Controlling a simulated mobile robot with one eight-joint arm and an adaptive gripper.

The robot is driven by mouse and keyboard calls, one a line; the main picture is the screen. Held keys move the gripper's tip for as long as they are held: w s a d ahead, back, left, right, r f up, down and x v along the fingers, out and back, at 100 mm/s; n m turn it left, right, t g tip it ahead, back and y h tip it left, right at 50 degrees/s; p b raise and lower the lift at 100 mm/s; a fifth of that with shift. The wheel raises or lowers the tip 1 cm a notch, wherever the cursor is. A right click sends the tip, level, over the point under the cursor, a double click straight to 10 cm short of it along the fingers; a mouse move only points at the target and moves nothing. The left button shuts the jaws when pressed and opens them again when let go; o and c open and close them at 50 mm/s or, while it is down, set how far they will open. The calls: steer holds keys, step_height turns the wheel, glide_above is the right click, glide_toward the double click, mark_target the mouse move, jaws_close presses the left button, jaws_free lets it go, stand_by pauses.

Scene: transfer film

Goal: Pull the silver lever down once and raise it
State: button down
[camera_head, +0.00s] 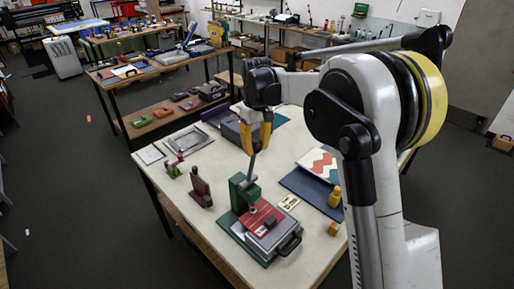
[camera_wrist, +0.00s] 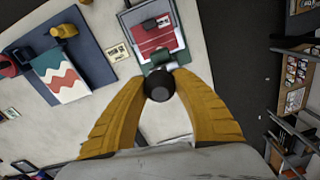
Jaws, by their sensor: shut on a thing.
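The silver lever (camera_head: 252,164) rises from a green bracket on a small press (camera_head: 268,236) near the front of the white table. The lever stands nearly upright, tilted slightly right at its top. My gripper (camera_head: 257,146) has its yellow fingers closed on the lever's upper end. In the wrist view my gripper (camera_wrist: 160,85) has a finger on each side of the lever's dark round end (camera_wrist: 159,85). The press's red plate with a black block (camera_wrist: 155,32) lies beyond it. The lever's shaft is mostly hidden in the wrist view.
A dark red stand (camera_head: 200,187) and grey frame (camera_head: 188,141) are to the left.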

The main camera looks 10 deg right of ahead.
steer(key=shift+w+a, duration=0.1)
steer(key=shift+w, duration=0.05)
steer(key=c, duration=1.2)
jaws_free()
steer(key=shift+c, duration=0.2)
steer(key=shift+o, duration=1.4)
steer(key=shift+w+a, duration=0.15)
steer(key=shift+r, duration=0.25)
step_height(320, 180, up, 12)
steer(key=shift+f, duration=0.25)
